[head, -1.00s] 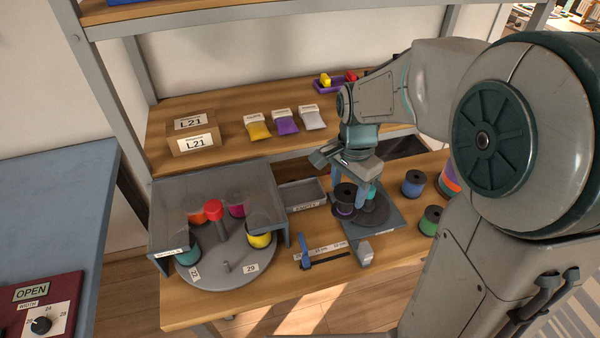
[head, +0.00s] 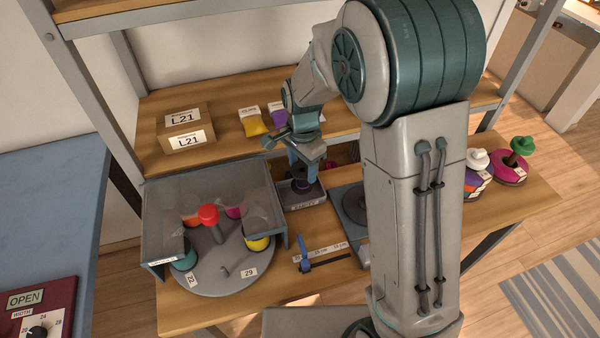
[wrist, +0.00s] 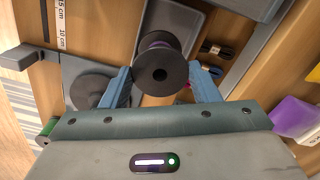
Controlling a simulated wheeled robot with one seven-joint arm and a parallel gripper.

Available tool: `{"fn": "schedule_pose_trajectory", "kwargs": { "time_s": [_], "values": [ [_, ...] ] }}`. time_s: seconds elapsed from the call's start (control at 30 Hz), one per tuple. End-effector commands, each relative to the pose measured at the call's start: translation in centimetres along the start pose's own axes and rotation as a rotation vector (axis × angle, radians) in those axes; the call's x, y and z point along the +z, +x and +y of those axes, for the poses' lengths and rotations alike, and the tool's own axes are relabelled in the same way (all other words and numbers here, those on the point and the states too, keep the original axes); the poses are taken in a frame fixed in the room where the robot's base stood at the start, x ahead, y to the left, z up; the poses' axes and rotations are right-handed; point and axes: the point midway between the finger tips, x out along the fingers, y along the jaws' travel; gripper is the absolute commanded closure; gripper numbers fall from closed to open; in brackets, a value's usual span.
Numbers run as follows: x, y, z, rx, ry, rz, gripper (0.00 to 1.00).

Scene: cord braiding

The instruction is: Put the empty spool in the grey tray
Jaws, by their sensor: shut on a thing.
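My gripper (head: 303,170) is shut on the empty spool, a dark spool with a thin purple band on its core. The spool (head: 301,189) is over the grey tray (head: 314,201) in the head view, partly hidden by the fingers. In the wrist view the spool (wrist: 162,72) sits between the blue fingers of my gripper (wrist: 162,82), its dark end disc facing the camera. The tray (wrist: 188,18) shows behind it. I cannot tell whether the spool touches the tray floor.
The turntable (head: 215,270) with coloured spools under a clear cover stands left of the tray. A grey plate with a dark disc (head: 354,203) lies to the right. A ruler with a blue clamp (head: 305,255) lies in front.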

Motion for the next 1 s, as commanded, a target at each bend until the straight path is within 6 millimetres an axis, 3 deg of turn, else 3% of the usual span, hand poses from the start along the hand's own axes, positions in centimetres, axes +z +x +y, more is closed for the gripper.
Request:
{"fn": "schedule_pose_trajectory", "kwargs": {
  "time_s": [0.17,0.43,0.83,0.87,0.9,0.93,1.0],
  "values": [
    [0.2,0.8,-0.8,0.002,0.003,-0.001,0.67],
    [0.2,4.2,-0.7,0.002,0.004,-0.001,0.67],
    [0.2,4.9,-0.8,0.0,0.003,0.0,0.67],
    [0.2,4.9,-0.8,0.0,0.003,0.0,0.42],
    [0.2,4.8,-0.8,-0.001,0.003,0.0,0.31],
    [0.2,4.8,-0.8,-0.001,0.003,0.0,0.23],
    [0.2,4.8,-0.8,-0.001,0.003,0.0,0.23]
  ]
}}
